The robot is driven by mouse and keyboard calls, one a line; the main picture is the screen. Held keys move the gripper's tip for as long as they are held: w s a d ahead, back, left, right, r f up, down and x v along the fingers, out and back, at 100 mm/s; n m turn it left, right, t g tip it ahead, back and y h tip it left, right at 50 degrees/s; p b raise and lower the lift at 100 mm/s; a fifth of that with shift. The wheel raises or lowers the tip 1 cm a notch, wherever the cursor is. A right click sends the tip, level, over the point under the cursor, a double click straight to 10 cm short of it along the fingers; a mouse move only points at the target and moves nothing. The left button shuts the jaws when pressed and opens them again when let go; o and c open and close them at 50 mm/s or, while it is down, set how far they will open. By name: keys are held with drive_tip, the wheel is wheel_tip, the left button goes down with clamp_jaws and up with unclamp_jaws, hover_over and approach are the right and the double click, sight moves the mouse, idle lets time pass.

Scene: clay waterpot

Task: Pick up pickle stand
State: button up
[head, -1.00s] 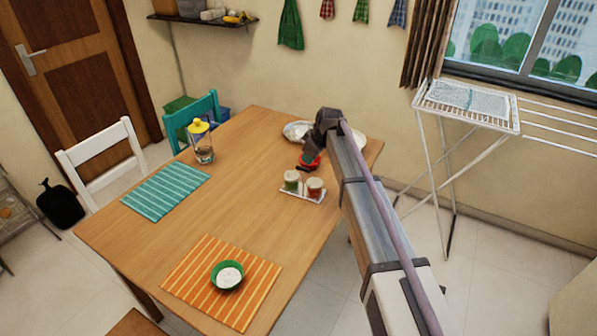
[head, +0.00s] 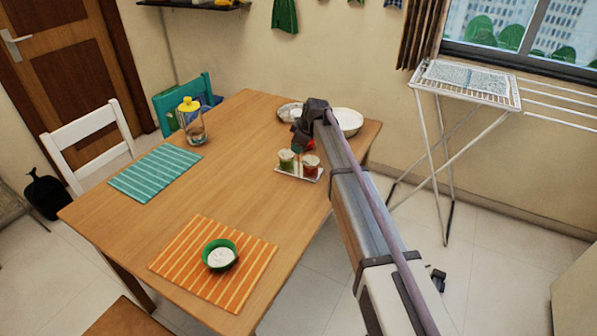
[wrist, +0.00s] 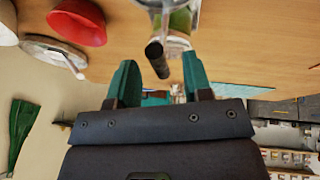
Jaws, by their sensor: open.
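The pickle stand (head: 297,176) is a small pale tray with two jars, one with green and one with reddish contents, near the table's right edge. In the wrist view, part of a jar (wrist: 182,20) shows at the top. A dark rod (wrist: 157,58), which looks like the stand's handle, reaches down between my fingers. My gripper (wrist: 160,65) is open, with its two teal fingers on either side of the rod and no visible contact. In the head view, my gripper is just behind the jars, and its fingertips are partly hidden.
A red bowl (wrist: 76,22) lies close by at upper left in the wrist view. White dishes (head: 347,120) stand behind my gripper. A glass jar with a yellow lid (head: 192,122) and a green bowl (head: 219,255) stand farther off. The table's middle is clear.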

drive_tip(key=x, duration=0.2)
drive_tip(key=shift+f+b, duration=0.3)
drive_tip(key=shift+b, duration=0.1)
drive_tip(key=shift+r, duration=0.25)
drive_tip(key=shift+c, duration=0.3)
clamp_jaws()
idle(0.4)
